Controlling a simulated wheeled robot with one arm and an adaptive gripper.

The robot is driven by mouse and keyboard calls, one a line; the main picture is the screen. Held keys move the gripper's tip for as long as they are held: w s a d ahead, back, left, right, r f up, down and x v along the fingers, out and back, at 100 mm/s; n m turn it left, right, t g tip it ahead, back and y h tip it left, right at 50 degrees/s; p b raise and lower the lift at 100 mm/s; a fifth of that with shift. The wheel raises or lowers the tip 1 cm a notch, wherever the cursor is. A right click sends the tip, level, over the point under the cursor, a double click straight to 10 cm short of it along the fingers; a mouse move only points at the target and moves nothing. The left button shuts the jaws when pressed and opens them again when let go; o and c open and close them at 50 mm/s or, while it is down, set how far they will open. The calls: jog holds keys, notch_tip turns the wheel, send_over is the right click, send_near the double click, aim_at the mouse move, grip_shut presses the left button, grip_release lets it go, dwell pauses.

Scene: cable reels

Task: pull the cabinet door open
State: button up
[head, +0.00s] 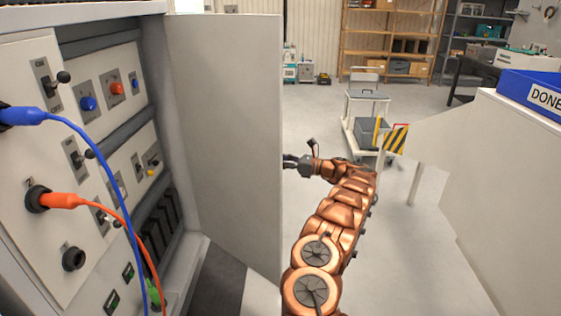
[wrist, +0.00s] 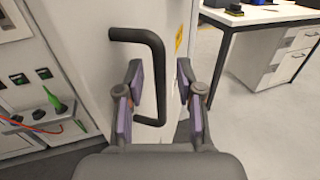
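The grey cabinet door (head: 225,120) stands swung out from the cabinet (head: 90,130) in the head view, with the open panel to its left. The black C-shaped door handle (wrist: 156,80) shows in the wrist view; in the head view the door hides it. My gripper (head: 288,160) is at the door's free edge, partly behind it. In the wrist view my gripper (wrist: 160,80) is open, with one finger on each side of the handle's upright bar. Small gaps show between the bar and both fingers.
Blue and orange cables (head: 105,175) hang across the cabinet panel. A white counter (head: 500,170) with a blue bin (head: 530,92) stands on the right. A trolley (head: 368,110) and shelves are farther back.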

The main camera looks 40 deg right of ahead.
jog(key=v, duration=1.1)
jog(key=shift+s+d, duration=0.2)
jog(key=shift+s, duration=0.05)
